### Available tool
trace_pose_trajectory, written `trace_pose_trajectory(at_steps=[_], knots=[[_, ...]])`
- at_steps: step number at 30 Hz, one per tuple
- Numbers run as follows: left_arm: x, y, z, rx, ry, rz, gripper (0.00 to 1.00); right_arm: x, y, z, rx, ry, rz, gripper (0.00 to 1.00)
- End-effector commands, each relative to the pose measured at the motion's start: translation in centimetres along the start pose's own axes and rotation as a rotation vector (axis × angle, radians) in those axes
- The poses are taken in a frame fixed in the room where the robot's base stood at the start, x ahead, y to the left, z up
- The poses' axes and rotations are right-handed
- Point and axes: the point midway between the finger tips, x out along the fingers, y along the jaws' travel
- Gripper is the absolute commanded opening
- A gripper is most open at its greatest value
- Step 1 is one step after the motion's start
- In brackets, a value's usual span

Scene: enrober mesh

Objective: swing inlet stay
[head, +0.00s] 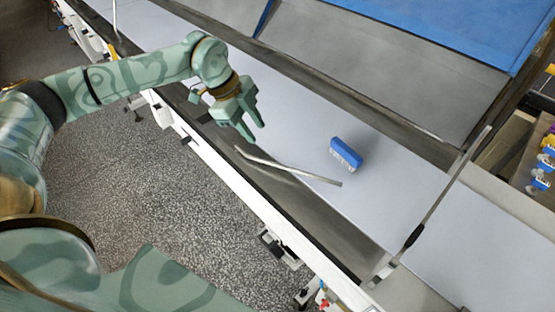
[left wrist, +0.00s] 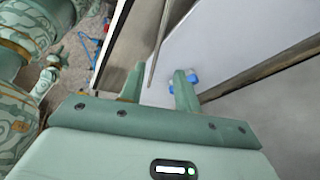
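A thin grey metal bar (head: 290,170) slants over the pale belt, its near-left end beside the dark side rail. I take it for the inlet stay, but no label shows. My left gripper (head: 256,131) is open and empty, just above and behind that end of the bar. In the left wrist view, the bar (left wrist: 160,40) runs lengthwise in the gap between the open fingers (left wrist: 158,82); no contact is visible. A second upright rod with a black grip (head: 431,211) stands farther right. My right gripper is not in view.
A blue brush (head: 346,152) lies on the belt (head: 385,190) beyond the bar, and its blue shows behind a finger in the left wrist view (left wrist: 193,76). A grey panel with blue above (head: 370,75) overhangs the far side. A white rail (head: 235,190) edges the near side.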

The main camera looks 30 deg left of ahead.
Motion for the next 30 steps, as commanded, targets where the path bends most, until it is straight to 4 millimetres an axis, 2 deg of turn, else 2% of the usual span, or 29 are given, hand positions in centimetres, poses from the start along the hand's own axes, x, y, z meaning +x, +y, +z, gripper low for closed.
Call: trace_pose_trajectory(at_steps=[1, 9, 15, 21, 29, 30], knots=[[1.3, 0.1, -0.1, 0.001, 0.002, 0.004, 0.33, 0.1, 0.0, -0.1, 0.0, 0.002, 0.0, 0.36], [8.3, 0.1, -0.1, 0.001, 0.002, 0.003, 0.33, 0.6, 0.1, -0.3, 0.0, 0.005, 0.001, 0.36], [12.0, 0.1, 0.0, 0.001, 0.002, 0.002, 0.33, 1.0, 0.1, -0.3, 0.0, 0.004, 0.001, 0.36], [13.5, 0.0, 0.0, 0.001, 0.002, 0.0, 0.33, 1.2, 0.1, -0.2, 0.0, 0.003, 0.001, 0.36], [13.6, 0.0, -0.1, 0.002, 0.002, 0.0, 0.33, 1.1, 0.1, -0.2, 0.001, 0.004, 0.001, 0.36], [13.6, 0.0, -0.1, 0.002, 0.002, 0.0, 0.24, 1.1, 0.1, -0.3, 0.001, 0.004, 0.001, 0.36]])
